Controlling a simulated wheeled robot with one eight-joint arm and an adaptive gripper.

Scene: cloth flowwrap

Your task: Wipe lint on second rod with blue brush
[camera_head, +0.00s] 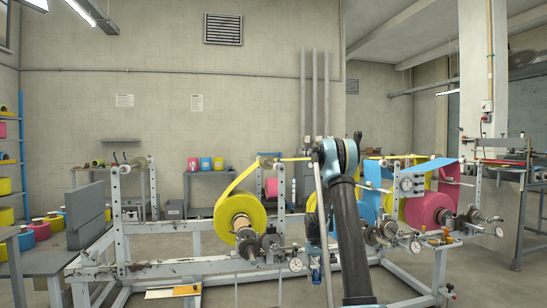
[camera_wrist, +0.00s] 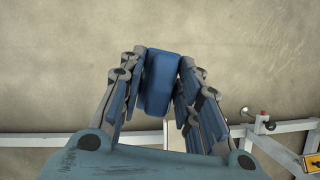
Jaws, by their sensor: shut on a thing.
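My gripper (camera_wrist: 163,58) is shut on a blue block-shaped thing, which looks like the blue brush (camera_wrist: 160,88), in the wrist view. The brush sits between both fingers; no bristles show. The white machine frame (camera_head: 170,268) carries a yellow roll (camera_head: 240,214), a blue web (camera_head: 372,174) and a pink roll (camera_head: 428,208). Yellow film runs over the top. I cannot tell which rod is the second, and no lint is discernible.
Dials and shaft ends stick out along the machine's front. A grey bench (camera_head: 40,263) with coloured rolls stands at left, and a workbench (camera_head: 520,171) at right. In the wrist view, bare floor (camera_wrist: 60,60) lies beyond the fingers, with a white frame rail (camera_wrist: 50,140) below.

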